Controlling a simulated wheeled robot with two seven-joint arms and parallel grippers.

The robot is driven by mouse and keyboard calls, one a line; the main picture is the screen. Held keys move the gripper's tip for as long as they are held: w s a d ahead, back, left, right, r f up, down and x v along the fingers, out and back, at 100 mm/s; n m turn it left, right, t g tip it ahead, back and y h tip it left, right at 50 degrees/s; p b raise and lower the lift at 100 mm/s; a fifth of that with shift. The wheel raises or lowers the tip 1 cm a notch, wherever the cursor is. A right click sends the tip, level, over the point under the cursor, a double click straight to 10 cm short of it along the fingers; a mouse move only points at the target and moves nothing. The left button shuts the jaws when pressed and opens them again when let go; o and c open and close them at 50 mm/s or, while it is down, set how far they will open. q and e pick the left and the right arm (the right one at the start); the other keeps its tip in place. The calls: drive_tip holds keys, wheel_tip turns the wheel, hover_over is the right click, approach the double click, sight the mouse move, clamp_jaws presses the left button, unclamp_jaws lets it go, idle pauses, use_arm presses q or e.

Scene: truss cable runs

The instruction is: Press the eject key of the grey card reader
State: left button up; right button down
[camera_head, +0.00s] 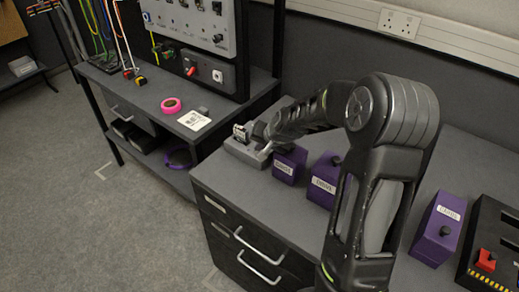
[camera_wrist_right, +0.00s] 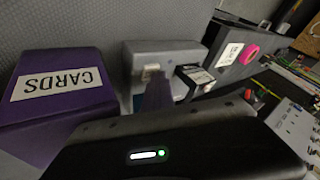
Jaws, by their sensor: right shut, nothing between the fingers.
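The grey card reader (camera_head: 243,153) sits at the left end of the dark desk top. In the wrist view the reader (camera_wrist_right: 160,50) shows a small pale key (camera_wrist_right: 151,72) on its face. A dark card with a white patch (camera_wrist_right: 196,76) stands at its right side; it also shows in the head view (camera_head: 240,132). My right gripper (camera_head: 265,151) is shut and empty, right at the reader. In the wrist view its fingertips (camera_wrist_right: 158,92) lie just below the pale key; whether they touch it I cannot tell. My left gripper is out of view.
A purple box (camera_head: 289,164) stands close to the right of the reader; the wrist view shows a purple box labelled CARDS (camera_wrist_right: 60,100). More purple boxes (camera_head: 324,180) stand further right. A black panel with a red switch (camera_head: 487,258) is at far right. Pink tape (camera_head: 171,105) lies on the left bench.

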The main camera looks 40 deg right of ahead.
drive_tip(key=shift+s+d+r+p, duration=0.1)
drive_tip(key=shift+d+r+p, duration=0.1)
drive_tip(key=shift+r+p, duration=0.4)
drive_tip(key=shift+r, duration=0.15)
drive_tip(key=shift+r, duration=0.15)
wheel_tip(320, 180, up, 5)
drive_tip(key=p, duration=0.4)
idle(0.5)
